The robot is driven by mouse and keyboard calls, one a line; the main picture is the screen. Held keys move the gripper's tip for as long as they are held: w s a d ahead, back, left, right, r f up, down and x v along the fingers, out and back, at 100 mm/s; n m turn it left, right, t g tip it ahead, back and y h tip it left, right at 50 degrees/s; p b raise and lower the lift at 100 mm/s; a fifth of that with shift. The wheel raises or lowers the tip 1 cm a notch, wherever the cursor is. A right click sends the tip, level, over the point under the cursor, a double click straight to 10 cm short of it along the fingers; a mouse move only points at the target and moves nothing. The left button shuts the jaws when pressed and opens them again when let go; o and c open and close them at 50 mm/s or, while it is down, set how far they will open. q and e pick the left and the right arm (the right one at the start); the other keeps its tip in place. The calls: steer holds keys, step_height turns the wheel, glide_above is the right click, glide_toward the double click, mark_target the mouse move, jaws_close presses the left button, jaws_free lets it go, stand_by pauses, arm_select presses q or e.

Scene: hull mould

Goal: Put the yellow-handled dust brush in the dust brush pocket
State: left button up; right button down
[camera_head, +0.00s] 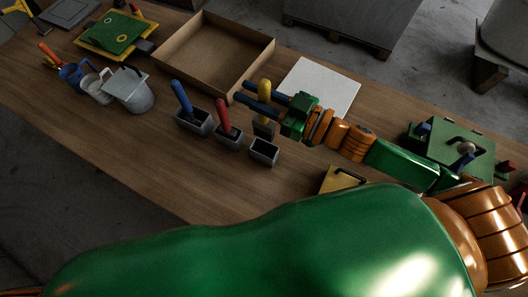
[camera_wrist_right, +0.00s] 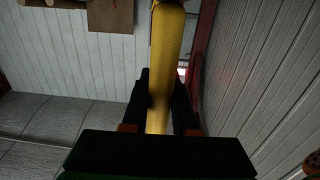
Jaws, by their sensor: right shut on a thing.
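The yellow-handled dust brush (camera_head: 264,128) is upright in the head view, its lower part just above and behind an open grey pocket (camera_head: 264,152). That pocket is the rightmost of three and looks empty; whether the brush overlaps its opening I cannot tell. My right gripper (camera_head: 252,93) comes in from the right and is shut on the yellow handle. In the right wrist view the handle (camera_wrist_right: 167,55) runs between the two dark fingers; the brush head is hidden there. My left gripper is not in view.
A blue-handled tool (camera_head: 181,97) and a red-handled tool (camera_head: 223,115) stand in the neighbouring grey pockets. An open cardboard tray (camera_head: 205,85) and a white sheet (camera_head: 320,85) lie behind. Mugs and a grey container (camera_head: 135,95) stand left. The table's front left is clear.

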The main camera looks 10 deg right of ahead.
mark_target(254, 127)
steer(key=f, duration=0.3)
steer(key=f+b, duration=0.1)
steer(key=f, duration=0.3)
steer(key=s+f, duration=0.1)
steer(key=f, duration=0.2)
steer(key=shift+a+f+b, duration=0.25)
steer(key=shift+f+b, duration=0.05)
steer(key=shift+b, duration=0.05)
steer(key=shift+f, duration=0.1)
steer(key=shift+f, duration=0.15)
steer(key=c, duration=0.7)
jaws_free()
steer(key=shift+s+d+r, duration=0.1)
steer(key=shift+r, duration=0.2)
steer(key=shift+b+v, duration=0.65)
steer(key=shift+v, duration=5.25)
